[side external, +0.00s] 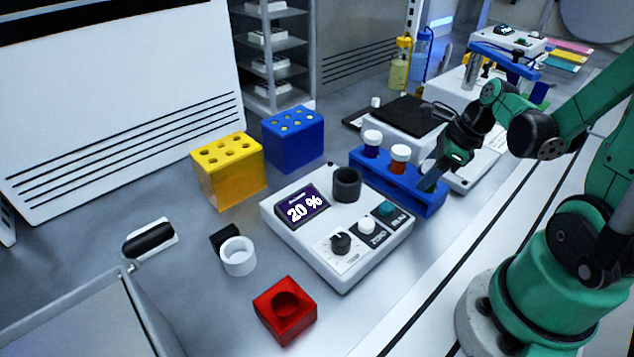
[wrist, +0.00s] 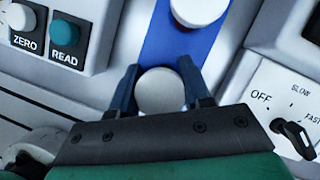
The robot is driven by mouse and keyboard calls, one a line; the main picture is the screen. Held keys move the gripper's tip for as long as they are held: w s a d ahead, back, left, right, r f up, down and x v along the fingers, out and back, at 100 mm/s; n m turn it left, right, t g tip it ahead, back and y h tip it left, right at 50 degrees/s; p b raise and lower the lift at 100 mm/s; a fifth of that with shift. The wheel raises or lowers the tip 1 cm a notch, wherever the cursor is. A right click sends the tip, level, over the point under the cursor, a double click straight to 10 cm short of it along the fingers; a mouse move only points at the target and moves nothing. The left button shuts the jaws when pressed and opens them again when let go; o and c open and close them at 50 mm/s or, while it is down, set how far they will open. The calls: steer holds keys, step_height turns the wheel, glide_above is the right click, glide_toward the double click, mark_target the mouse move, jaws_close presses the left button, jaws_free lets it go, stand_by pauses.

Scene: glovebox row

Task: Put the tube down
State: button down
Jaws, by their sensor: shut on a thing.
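My gripper (side external: 430,176) is at the right end of the long blue tube rack (side external: 395,187), pointing down. In the wrist view its two dark blue fingers (wrist: 162,92) are closed around a round white cap (wrist: 160,93), the top of the held tube. The blue rack shows under and beyond it in the wrist view (wrist: 165,38). The held tube's body is hidden, so I cannot tell how deep it sits in the rack. A dark tube with a white cap (side external: 372,140) and an orange-red tube with a white cap (side external: 400,154) stand in the rack beside it.
A white meter (side external: 345,262) reading 20 % stands in front of the rack, with a dark round well (side external: 346,183) on top. A white device with a black plate (side external: 405,114) is close behind. Yellow (side external: 230,172) and blue (side external: 294,140) blocks and a red block (side external: 286,310) stand leftward.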

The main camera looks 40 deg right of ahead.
steer(key=shift+f, duration=0.1)
steer(key=shift+c, duration=2)
jaws_free()
steer(key=v, duration=1.2)
steer(key=w+a+n+t+h, duration=0.1)
steer(key=w+a+n, duration=0.2)
steer(key=a+n, duration=0.4)
steer(key=w+a+f+n+t+h, duration=0.1)
steer(key=w+a+n, duration=0.3)
steer(key=n, duration=1.9)
steer(key=a+t, duration=0.1)
steer(key=a, duration=0.2)
steer(key=shift+w+a, duration=0.2)
steer(key=shift+f, duration=0.1)
